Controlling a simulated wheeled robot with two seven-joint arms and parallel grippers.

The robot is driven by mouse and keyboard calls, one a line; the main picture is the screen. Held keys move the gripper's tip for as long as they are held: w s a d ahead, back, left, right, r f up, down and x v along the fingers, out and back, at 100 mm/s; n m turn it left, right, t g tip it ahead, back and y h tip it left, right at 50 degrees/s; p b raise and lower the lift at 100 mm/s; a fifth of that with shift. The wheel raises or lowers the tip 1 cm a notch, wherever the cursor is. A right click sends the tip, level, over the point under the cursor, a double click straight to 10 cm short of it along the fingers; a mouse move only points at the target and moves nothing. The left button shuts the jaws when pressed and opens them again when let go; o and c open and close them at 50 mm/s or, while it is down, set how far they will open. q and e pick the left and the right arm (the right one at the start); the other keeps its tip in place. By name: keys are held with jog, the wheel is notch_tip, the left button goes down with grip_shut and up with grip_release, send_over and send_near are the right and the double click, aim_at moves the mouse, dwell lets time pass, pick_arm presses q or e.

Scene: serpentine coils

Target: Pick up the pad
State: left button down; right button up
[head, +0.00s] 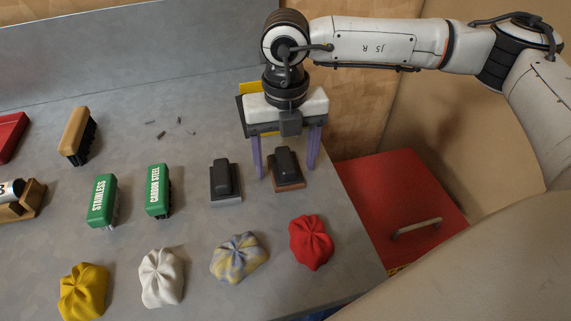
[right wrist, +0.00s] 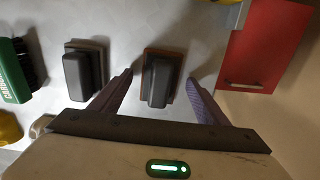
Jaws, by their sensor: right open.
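Two blocks with dark grips stand side by side on the grey bench. The right one, a pad with a brown base (head: 289,184), also shows in the right wrist view (right wrist: 160,80). The left one has a grey base (head: 226,198) and shows in the right wrist view (right wrist: 86,72). My right gripper (head: 285,172) points down, open, over the brown-based pad. In the right wrist view its purple fingers (right wrist: 160,76) lie on either side of that pad, with gaps; contact is not visible. The gripper holds nothing. My left gripper is out of view.
Green brushes (head: 102,199) (head: 158,188) stand to the left. Yellow (head: 83,291), white (head: 161,277), patterned (head: 238,257) and red (head: 311,242) cloths lie in front. A red handled panel (head: 400,205) lies beyond the bench's right edge. Small dark bits (head: 161,134) lie behind.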

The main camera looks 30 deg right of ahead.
aim_at(285, 159)
jog(key=c, duration=1.2)
notch_tip(285, 159, up, 10)
jog(key=shift+r+b, duration=0.1)
jog(key=shift+b, duration=0.35)
jog(key=o, duration=0.5)
jog(key=c, duration=0.3)
jog(key=shift+c, duration=0.2)
